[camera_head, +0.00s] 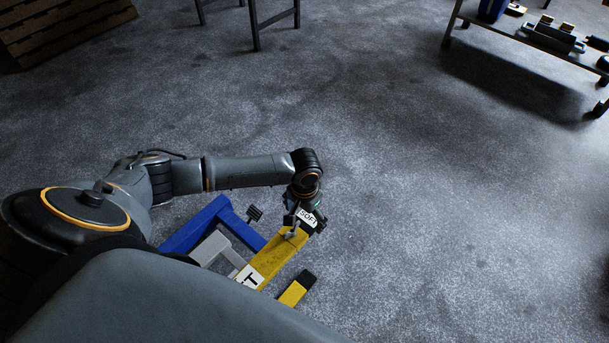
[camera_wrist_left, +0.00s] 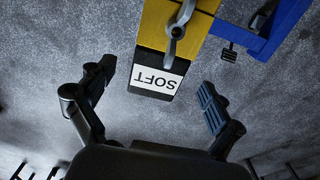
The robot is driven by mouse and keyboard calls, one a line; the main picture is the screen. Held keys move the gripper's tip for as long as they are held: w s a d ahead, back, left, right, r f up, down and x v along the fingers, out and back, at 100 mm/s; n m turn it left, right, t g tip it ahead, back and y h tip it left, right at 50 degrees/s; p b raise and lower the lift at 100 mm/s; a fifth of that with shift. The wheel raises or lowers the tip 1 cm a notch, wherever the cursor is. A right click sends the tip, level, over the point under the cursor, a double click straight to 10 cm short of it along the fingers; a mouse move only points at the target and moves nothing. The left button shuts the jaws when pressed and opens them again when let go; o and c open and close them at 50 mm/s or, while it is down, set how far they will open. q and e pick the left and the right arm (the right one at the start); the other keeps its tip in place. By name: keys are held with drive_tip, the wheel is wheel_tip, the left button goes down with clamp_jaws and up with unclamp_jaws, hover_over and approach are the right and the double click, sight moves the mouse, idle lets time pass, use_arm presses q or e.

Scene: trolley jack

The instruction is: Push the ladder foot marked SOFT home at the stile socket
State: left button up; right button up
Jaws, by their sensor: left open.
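The ladder foot marked SOFT (camera_wrist_left: 158,76) is a black block with a white label. It sits at the end of a yellow stile (camera_wrist_left: 155,28), and a grey wing-shaped fastener (camera_wrist_left: 177,32) lies across the stile just behind it. The foot also shows in the head view (camera_head: 308,217), partly covered by my gripper. My left gripper (camera_wrist_left: 152,100) is open, with one finger on each side of the foot and clear space between fingers and foot. In the head view my left gripper (camera_head: 306,214) is over the stile's far end. How deep the foot sits is hidden. My right gripper is not in view.
A blue frame (camera_head: 200,225) and a grey bar (camera_head: 211,247) lie left of the stile. A second yellow piece with a black end (camera_head: 293,293) is to its right. A trolley (camera_head: 520,32) with tools stands at the upper right. Open carpeted floor lies between.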

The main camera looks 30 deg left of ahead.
sight(305, 222)
use_arm(q)
wheel_tip(305, 222, up, 10)
idle(0.3)
idle(0.5)
